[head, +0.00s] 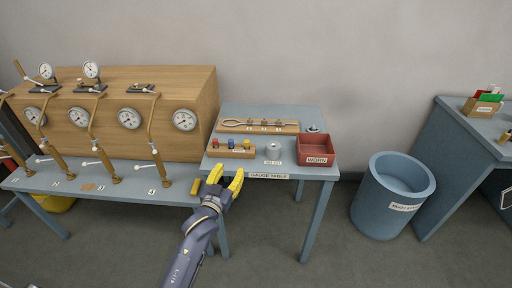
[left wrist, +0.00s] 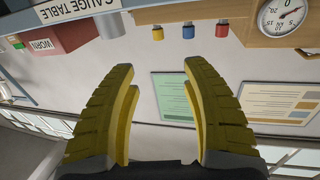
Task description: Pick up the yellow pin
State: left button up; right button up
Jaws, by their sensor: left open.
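The yellow pin (head: 246,143) stands at the right end of a small wooden block (head: 231,154) on the blue gauge table (head: 222,167). A blue pin (head: 231,143) and a red pin (head: 216,142) stand to its left in the same block. My left gripper (head: 228,171), with yellow fingers, is open and empty in front of the table's front edge, apart from the pins. The left wrist view is upside down; there the yellow pin (left wrist: 157,33) shows above and beyond the spread fingers (left wrist: 156,66). My right gripper is out of view.
A red bin marked WORN (head: 317,150), a grey metal cylinder (head: 274,152) and a wooden rack (head: 259,126) share the table. A wooden gauge panel (head: 165,112) with several dials stands left. A blue barrel (head: 391,206) stands on the floor to the right.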

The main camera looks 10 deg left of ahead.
aim_at(246, 144)
pick_arm(q)
jog(key=w, duration=1.1)
jog(key=w+d, duration=0.1)
jog(key=w, duration=0.5)
jog(key=shift+w+d, duration=0.1)
jog(key=shift+w, duration=0.05)
grip_shut()
dwell(0.4)
